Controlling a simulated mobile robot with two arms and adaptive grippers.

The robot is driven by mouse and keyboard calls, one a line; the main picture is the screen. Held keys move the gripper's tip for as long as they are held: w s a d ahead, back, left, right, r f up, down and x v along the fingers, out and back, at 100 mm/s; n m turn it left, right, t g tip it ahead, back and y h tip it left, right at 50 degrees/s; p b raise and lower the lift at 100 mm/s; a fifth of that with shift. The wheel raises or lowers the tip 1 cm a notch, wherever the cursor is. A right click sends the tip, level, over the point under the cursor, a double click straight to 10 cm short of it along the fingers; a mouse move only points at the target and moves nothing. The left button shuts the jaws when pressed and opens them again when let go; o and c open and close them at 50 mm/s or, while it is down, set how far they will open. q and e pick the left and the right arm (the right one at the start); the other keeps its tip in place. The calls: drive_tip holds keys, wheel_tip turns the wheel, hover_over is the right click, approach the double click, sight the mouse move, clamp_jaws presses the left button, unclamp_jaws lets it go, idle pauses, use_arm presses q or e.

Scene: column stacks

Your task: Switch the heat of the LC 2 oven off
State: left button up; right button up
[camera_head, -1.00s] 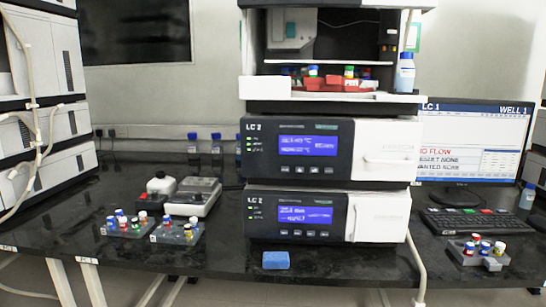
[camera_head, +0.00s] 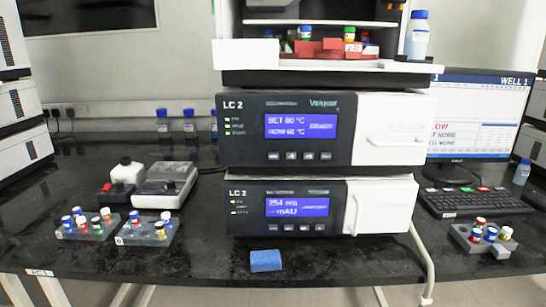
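The LC 2 oven (camera_head: 240,150) is the upper module of the stack in the middle of the head view. Its blue display (camera_head: 300,125) shows a SET line and a NOW line in °C; both values look like 60, but the digits are blurry. A row of several small buttons (camera_head: 291,156) sits under the display, with labels too small to read. Indicator lights (camera_head: 228,126) at the left of its front glow green. Neither gripper is in view.
A second LC 2 module (camera_head: 245,219) showing mAU stands below the oven. A red vial tray (camera_head: 330,52) and a bottle (camera_head: 417,38) are above it. A blue block (camera_head: 265,261) lies in front. Vial racks (camera_head: 147,238) stand left; a keyboard (camera_head: 480,202) and monitor stand right.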

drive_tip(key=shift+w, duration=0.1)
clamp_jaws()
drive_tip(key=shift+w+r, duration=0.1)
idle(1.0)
